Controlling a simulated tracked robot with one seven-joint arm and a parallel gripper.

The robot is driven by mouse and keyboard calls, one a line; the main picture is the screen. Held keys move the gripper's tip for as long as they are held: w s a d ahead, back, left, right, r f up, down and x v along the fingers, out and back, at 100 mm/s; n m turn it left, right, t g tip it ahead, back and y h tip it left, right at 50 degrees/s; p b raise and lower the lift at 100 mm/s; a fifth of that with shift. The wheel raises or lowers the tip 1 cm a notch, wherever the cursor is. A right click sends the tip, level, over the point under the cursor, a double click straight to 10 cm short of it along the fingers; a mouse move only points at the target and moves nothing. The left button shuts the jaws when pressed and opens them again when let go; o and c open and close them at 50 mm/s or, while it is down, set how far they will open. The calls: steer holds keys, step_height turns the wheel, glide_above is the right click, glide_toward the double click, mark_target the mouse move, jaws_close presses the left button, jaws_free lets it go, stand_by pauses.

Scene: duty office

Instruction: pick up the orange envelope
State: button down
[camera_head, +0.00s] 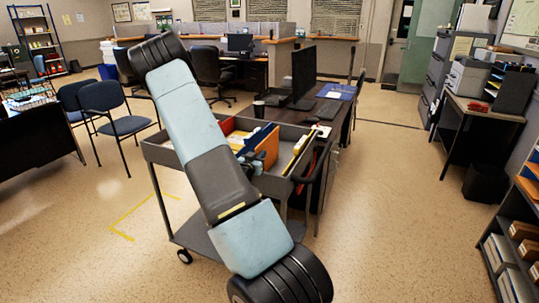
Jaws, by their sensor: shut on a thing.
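The orange envelope (268,148) stands upright and slightly tilted in the top tray of a grey cart (160,151), near the middle of the picture. My gripper (253,162) is at the lower left edge of the envelope, partly hidden behind my arm. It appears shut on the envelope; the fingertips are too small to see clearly. A dark blue folder (256,138) stands right behind the envelope. I cannot tell whether the envelope's lower edge touches the tray floor.
More folders and papers (299,146) lie in the tray's right part. A desk with a monitor (304,72) stands behind the cart. Blue chairs (122,122) are on the left, a printer table (484,104) on the right. The floor right of the cart is clear.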

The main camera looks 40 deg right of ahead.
step_height(320, 180, up, 18)
stand_by(0.9)
stand_by(0.4)
